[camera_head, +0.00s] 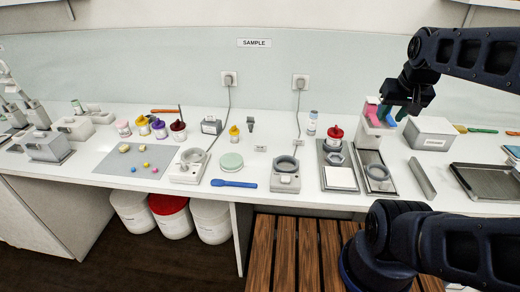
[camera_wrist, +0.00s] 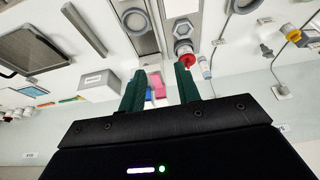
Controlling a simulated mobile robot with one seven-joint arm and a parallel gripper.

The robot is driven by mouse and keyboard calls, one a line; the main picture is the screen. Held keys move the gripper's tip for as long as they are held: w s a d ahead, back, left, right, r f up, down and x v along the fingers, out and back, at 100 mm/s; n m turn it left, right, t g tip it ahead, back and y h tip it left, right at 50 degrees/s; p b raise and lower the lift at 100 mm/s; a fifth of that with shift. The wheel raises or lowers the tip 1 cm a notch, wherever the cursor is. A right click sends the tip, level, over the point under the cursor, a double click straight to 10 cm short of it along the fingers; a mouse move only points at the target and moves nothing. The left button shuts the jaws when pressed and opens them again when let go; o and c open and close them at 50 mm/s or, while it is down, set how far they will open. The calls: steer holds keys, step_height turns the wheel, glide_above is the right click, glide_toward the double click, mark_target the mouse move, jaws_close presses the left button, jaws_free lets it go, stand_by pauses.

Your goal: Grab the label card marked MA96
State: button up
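I cannot read MA96 on anything in these views. A small white card (camera_head: 260,148) with dark print lies on the bench behind a ring-topped device; its print is too small to read. My gripper (camera_head: 392,112) is at the back right of the bench, close to a white holder with a pink piece (camera_head: 372,110) and a blue piece (camera_head: 389,119). In the wrist view my gripper (camera_wrist: 161,80) shows two dark green fingers well apart. The pink piece (camera_wrist: 158,86) shows between them, farther off; I see nothing held.
A grey box (camera_head: 430,132) stands right of the holder. A red-capped jar (camera_head: 334,137), grey trays (camera_head: 375,182) and ring-topped devices (camera_head: 286,176) stand left and in front. A metal channel (camera_head: 421,178) and dark tray (camera_head: 487,181) lie at right. A blue spoon (camera_head: 233,183) lies near the front edge.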

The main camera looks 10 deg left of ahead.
steer(key=shift+w, duration=0.1)
steer(key=w+a+n+g, duration=0.1)
steer(key=w+a+n, duration=0.3)
steer(key=w+a, duration=0.3)
steer(key=n+g, duration=0.4)
steer(key=n, duration=1)
glide_above(260, 148)
steer(key=f, duration=1.9)
steer(key=shift+w+f, duration=0.15)
steer(key=shift+w, duration=0.05)
steer(key=shift+f, duration=4.9)
jaws_close()
